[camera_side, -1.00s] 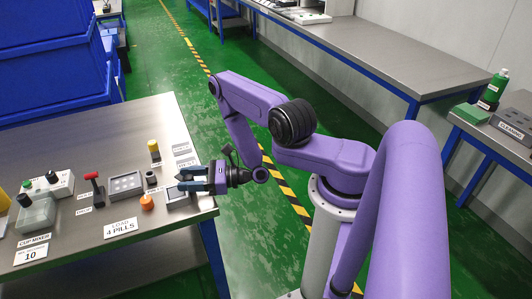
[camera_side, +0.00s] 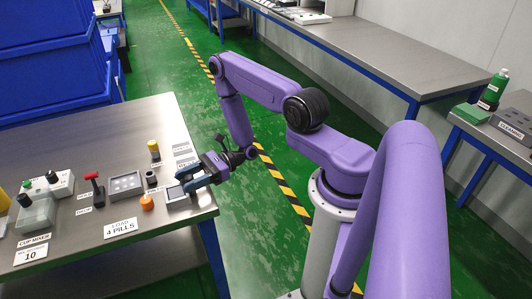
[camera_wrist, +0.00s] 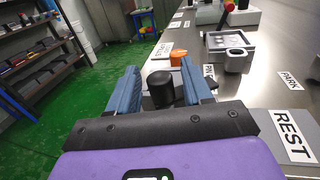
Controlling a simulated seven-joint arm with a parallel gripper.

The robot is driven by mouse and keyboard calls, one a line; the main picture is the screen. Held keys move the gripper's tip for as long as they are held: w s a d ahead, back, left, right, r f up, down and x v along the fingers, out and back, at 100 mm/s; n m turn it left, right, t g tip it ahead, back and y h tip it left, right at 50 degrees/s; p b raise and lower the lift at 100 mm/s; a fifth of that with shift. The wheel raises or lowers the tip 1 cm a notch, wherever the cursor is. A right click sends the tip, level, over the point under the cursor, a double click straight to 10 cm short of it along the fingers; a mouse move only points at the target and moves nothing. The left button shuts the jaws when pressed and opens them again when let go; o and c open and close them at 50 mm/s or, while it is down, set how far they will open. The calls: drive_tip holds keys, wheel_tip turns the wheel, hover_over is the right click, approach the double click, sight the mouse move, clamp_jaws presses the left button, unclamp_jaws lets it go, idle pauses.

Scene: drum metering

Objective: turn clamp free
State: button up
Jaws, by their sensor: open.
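My gripper (camera_side: 187,185) is at the right end of the near workbench, tilted down over a small grey tray-like fixture (camera_side: 172,196). In the wrist view its two blue fingers (camera_wrist: 160,74) are apart. A black cylindrical knob (camera_wrist: 160,88) shows between them; I cannot tell whether they touch it. A red-handled lever (camera_side: 94,181) on a dark base stands further left on the bench. Its red top also shows at the top of the wrist view (camera_wrist: 228,6). I cannot tell for certain which part is the clamp.
The cup mixer (camera_side: 36,212) is far left. The bench's right edge (camera_side: 205,190) is close; open floor lies beyond.

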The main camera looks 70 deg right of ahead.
drive_tip(key=shift+d+g, duration=0.15)
drive_tip(key=shift+g, duration=0.15)
drive_tip(key=v, duration=1.7)
drive_tip(key=s+a+r+m+g+h, duration=0.4)
drive_tip(key=s+a+r+m+h, duration=0.3)
drive_tip(key=m, duration=1.1)
drive_tip(key=s+a+r+m+g+h, duration=0.5)
drive_tip(key=s+a+r+m+h, duration=0.3)
drive_tip(key=m, duration=1)
wheel_tip(320, 180, up, 3)
drive_tip(key=a, duration=0.2)
drive_tip(key=shift+s+a+g, duration=0.15)
drive_tip(key=shift+a+g, duration=0.15)
drive_tip(key=shift+a, duration=0.05)
